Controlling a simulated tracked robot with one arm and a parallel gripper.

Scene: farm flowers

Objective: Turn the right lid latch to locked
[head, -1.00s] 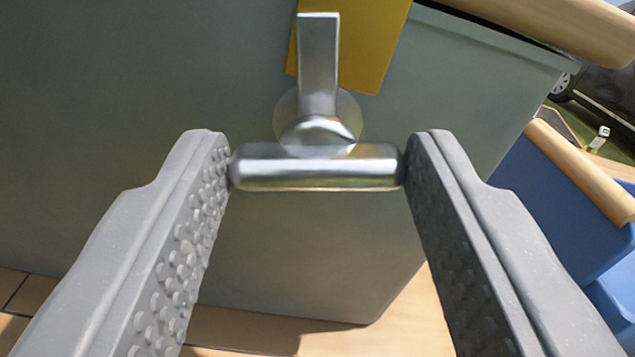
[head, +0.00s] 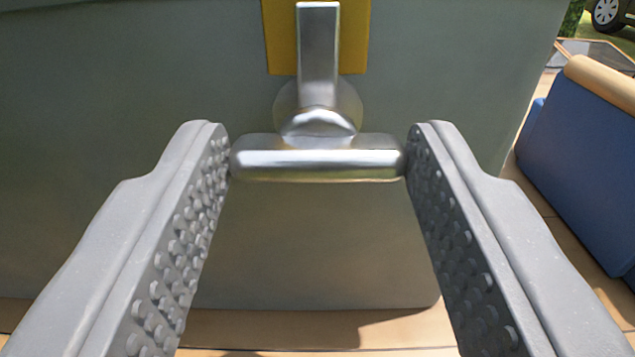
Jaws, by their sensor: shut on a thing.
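The latch is a shiny metal T-shaped handle (head: 318,158) on a round hub on the front of a grey-green box (head: 430,70). Its crossbar lies level in the picture. A flat metal tongue (head: 318,50) points straight up from the hub and overlaps a yellow plate (head: 281,35) on the box. My gripper (head: 317,160) is shut on the crossbar, with one studded grey finger against each end. The far side of the hub is hidden behind the handle.
A blue crate (head: 585,180) with a wooden rail (head: 605,82) stands to the right. The box rests on a tan tiled surface (head: 320,330). A vehicle wheel (head: 606,12) shows at the far upper right.

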